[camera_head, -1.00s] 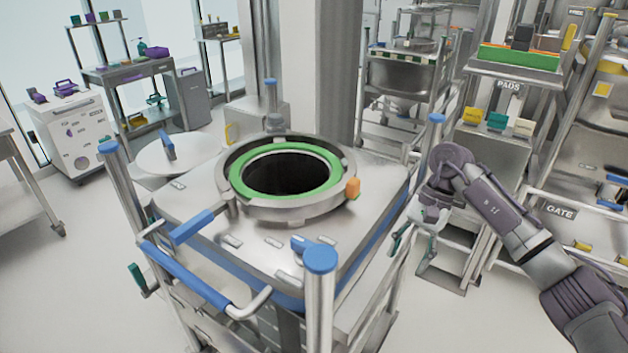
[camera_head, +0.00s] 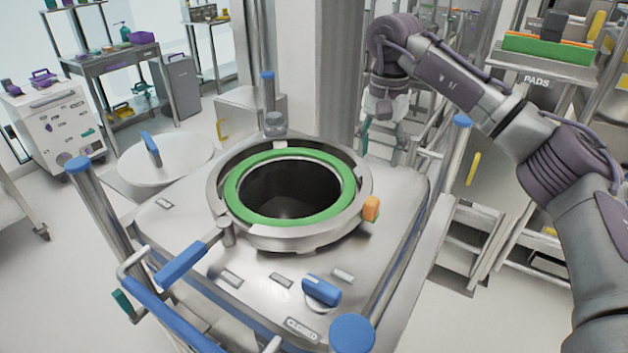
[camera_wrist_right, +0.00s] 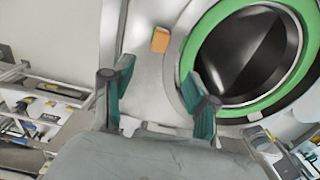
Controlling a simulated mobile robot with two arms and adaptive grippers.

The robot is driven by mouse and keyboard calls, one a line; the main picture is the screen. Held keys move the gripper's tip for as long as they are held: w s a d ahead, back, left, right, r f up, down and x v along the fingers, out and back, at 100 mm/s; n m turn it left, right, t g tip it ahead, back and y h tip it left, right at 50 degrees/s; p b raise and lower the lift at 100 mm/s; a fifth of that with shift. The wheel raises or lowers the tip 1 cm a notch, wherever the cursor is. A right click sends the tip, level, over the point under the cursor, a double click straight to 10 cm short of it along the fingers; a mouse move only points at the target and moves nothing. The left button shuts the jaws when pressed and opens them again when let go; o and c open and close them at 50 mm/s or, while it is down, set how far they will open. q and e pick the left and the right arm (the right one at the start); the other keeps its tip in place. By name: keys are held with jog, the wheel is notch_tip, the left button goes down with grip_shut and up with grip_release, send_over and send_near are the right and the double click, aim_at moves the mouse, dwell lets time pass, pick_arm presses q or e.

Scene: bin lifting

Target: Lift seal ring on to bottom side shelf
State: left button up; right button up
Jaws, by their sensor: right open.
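The green seal ring (camera_head: 238,203) lies flat in the metal collar around the round opening on top of the steel bin (camera_head: 190,222). The ring also shows in the right wrist view (camera_wrist_right: 190,56), at the upper right. My right gripper (camera_head: 381,150) is raised beyond the bin's back right side, apart from the ring, pointing down. In the right wrist view its teal fingers (camera_wrist_right: 158,92) are spread with nothing between them; the right finger overlaps the collar's edge in the picture. My left gripper is not in view. The bottom side shelf cannot be made out with certainty.
Blue-capped posts (camera_head: 352,333) and a blue handle bar (camera_head: 172,318) border the bin. A round lid (camera_head: 165,158) is open at the left. A rack marked PADS (camera_head: 537,82) stands at the right.

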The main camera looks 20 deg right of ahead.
jog(key=f, duration=0.1)
jog(key=p, duration=0.2)
send_over(372, 200)
jog(key=f, duration=0.5)
jog(key=shift+s+d+f, duration=0.15)
jog(key=shift+d+f, duration=0.1)
jog(key=f, duration=0.1)
jog(key=f+p, duration=0.1)
jog(key=f, duration=0.1)
jog(key=shift+a, duration=0.25)
notch_tip(372, 200, down, 2)
jog(key=shift+f+p, duration=0.25)
jog(key=shift+p, duration=0.45)
jog(key=shift+f, duration=0.45)
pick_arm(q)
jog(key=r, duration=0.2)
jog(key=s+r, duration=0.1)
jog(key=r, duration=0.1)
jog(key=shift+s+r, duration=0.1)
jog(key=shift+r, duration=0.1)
pick_arm(e)
grip_shut()
